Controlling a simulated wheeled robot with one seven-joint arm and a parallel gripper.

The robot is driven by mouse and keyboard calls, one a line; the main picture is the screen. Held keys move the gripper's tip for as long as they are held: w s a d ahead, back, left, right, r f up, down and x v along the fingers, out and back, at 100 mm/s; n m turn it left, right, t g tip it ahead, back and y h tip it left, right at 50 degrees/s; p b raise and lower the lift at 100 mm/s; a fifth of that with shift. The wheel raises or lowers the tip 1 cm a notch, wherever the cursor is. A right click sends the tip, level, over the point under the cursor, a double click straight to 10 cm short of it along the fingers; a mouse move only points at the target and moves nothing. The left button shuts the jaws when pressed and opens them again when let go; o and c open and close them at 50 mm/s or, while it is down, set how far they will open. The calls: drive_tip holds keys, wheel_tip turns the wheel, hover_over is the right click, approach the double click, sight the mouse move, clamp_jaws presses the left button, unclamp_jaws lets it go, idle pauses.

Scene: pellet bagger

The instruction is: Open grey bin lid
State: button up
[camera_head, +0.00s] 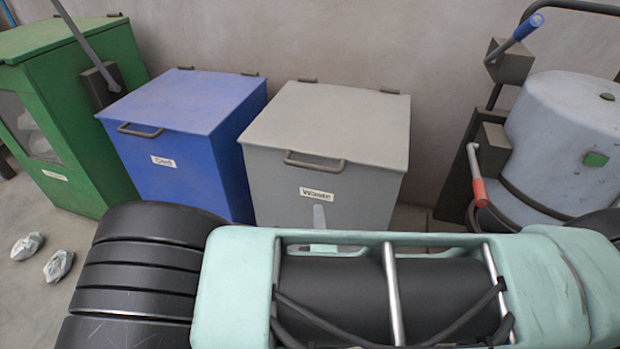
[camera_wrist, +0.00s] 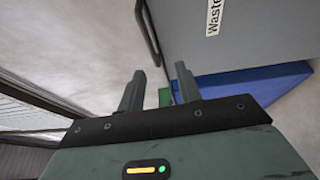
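The grey bin (camera_head: 290,205) stands against the wall with its lid (camera_head: 335,115) shut. A dark bar handle (camera_head: 315,162) sits at the lid's front edge, above a "Waste" label (camera_head: 317,193). In the wrist view the grey bin's front (camera_wrist: 265,40) fills the upper right, with the handle (camera_wrist: 148,30) at the top. My gripper (camera_wrist: 160,88) is open and empty; its two fingers are apart and point toward the handle without touching it.
A blue bin (camera_head: 180,160) with a shut lid stands close left of the grey one, and a green cabinet (camera_head: 75,120) beyond it. A pale rounded machine (camera_head: 565,125) with levers stands at the right. Two small crumpled bags (camera_head: 59,265) lie on the floor at left.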

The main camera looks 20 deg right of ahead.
drive_tip(key=shift+n+t, duration=0.7)
drive_tip(key=x, duration=0.5)
drive_tip(key=b+x, duration=0.1)
drive_tip(key=x, duration=0.5)
drive_tip(key=b+x, duration=0.1)
drive_tip(key=x, duration=0.5)
drive_tip(key=shift+r, duration=0.3)
clamp_jaws()
